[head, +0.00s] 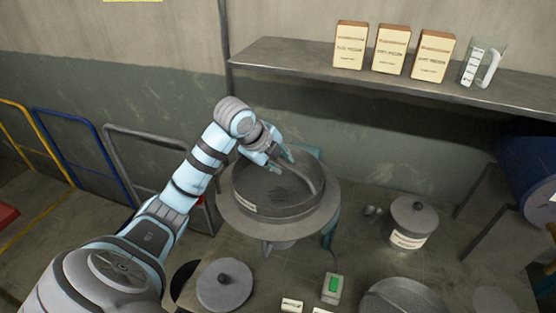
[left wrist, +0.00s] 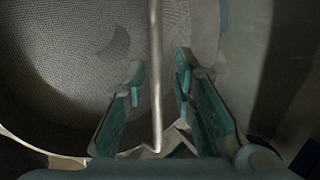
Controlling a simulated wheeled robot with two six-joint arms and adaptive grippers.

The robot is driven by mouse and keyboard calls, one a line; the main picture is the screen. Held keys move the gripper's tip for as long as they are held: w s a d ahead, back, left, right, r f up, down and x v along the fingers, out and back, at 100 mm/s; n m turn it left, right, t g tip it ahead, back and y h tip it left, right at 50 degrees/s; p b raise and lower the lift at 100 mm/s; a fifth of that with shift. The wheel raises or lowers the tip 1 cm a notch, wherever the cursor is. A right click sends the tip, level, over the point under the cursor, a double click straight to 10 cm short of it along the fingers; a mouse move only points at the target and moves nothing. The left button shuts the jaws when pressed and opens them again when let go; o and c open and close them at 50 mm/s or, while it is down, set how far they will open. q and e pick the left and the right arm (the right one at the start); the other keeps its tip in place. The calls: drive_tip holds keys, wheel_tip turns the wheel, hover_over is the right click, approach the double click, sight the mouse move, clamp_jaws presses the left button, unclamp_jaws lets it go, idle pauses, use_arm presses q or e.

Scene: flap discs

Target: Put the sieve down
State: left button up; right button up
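The sieve (head: 268,196) is a round grey drum with a mesh floor and a small white label on its front wall. It sits level on a round grey stand (head: 302,228) with teal legs. My left gripper (head: 283,163) is at the sieve's far rim. In the left wrist view the sieve's mesh (left wrist: 60,50) fills the left side and its rim runs up the middle. There my left gripper (left wrist: 160,85) has one finger on each side of the rim, with gaps showing, so it is open around it. My right gripper is not in view.

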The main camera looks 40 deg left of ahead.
use_arm(q)
drive_tip(key=shift+w+a, duration=0.1)
drive_tip(key=shift+s+r, duration=0.3)
drive_tip(key=shift+r, duration=0.15)
drive_tip(key=v, duration=1.1)
drive_tip(key=shift+s+b, duration=0.25)
drive_tip(key=shift+b, duration=0.05)
drive_tip(key=shift+w+r, duration=0.1)
